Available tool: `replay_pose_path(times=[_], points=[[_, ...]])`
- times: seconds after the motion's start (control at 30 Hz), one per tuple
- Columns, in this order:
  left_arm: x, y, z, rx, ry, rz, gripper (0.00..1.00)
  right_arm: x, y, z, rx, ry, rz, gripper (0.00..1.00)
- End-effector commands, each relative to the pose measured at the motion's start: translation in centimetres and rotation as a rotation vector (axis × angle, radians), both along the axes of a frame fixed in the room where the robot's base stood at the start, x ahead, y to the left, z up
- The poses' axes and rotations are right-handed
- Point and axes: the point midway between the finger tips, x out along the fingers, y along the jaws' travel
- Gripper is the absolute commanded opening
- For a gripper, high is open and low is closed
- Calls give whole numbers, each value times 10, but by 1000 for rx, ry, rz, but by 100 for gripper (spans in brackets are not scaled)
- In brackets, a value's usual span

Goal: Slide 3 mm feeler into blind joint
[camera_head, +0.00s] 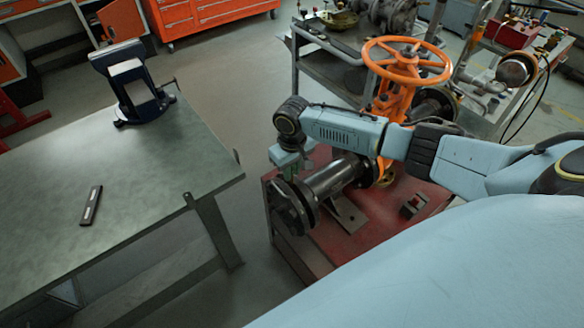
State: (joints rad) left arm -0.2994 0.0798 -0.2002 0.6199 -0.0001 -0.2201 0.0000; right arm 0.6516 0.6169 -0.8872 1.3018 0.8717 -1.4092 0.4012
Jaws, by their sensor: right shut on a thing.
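The blind joint (294,207) is the pair of dark round flanges at the near left end of the valve's pipe (338,177). My right arm reaches in from the right, above the pipe. My right gripper (291,170) points down just above the blind joint's upper edge. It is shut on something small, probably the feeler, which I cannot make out. I cannot tell whether the feeler touches the joint or is in its gap. The gate valve has an orange handwheel (407,60), and my arm hides part of its body. My left gripper is out of view.
The valve sits on a red stand (352,244). A green-grey workbench (150,165) at left carries a dark blue vise (133,82) and a small dark bar (91,205) with a light strip. Floor separates bench and stand. A cluttered grey cart (318,68) stands behind.

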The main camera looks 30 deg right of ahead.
Motion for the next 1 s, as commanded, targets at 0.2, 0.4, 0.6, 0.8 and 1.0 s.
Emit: replay_pose_path(times=[0.2, 0.4, 0.6, 0.8, 1.0], points=[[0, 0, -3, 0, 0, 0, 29, 0, 0, -6, 0, 0, -1, 0], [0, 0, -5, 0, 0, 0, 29, 0, 0, -11, 0, 0, -1, 0], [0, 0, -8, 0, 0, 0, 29, 0, 0, -16, 0, 0, -1, 0], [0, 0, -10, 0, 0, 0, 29, 0, 0, -21, -1, 0, -1, 0], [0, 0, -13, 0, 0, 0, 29, 0, 0, -26, -1, 0, -1, 0]])
